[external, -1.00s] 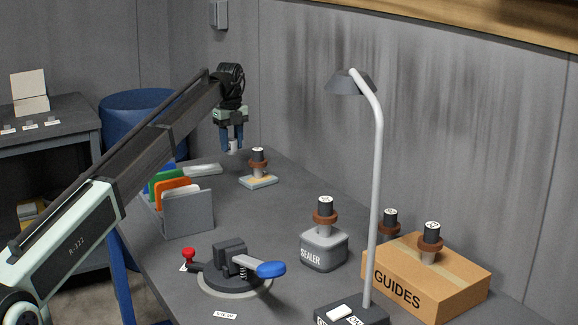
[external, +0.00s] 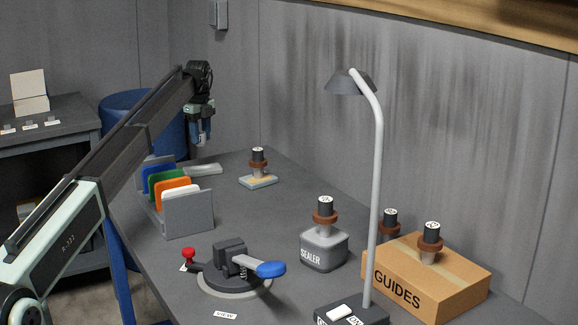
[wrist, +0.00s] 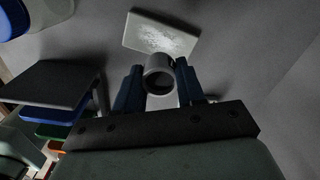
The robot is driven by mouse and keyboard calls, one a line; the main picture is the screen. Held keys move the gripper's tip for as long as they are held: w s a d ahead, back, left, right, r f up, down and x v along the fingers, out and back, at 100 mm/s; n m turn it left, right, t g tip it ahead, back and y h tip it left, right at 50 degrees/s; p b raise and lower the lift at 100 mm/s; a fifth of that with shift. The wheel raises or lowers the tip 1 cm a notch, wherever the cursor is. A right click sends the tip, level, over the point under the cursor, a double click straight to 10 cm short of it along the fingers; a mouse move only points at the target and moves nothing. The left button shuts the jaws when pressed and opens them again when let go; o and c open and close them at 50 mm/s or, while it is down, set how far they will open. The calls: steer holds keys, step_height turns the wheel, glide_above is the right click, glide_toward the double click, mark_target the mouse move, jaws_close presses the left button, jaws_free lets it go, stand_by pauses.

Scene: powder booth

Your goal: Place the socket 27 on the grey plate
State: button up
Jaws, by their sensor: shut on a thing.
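My gripper (external: 201,140) has its blue fingers closed on a grey, hollow socket (wrist: 159,76). In the wrist view the socket sits between the fingertips with its round opening facing the camera; no number is readable on it. In the external view the fingers mostly hide it, high above the far left end of the table. The grey plate (external: 203,170) lies flat near the table's far edge, below the gripper and apart from it. In the wrist view the plate (wrist: 161,34) shows past the socket, pale, speckled and bare.
A rack of coloured panels (external: 187,213) stands nearer on the left. A collared piece on a small block (external: 258,181) is right of the plate. The table's middle is clear.

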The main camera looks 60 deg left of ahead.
mark_target(200, 132)
steer(key=shift+f, duration=3.75)
steer(key=shift+f, duration=0.1)
steer(key=o, duration=1.1)
steer(key=shift+o, duration=0.2)
step_height(200, 132, up, 12)
steer(key=shift+r, duration=0.1)
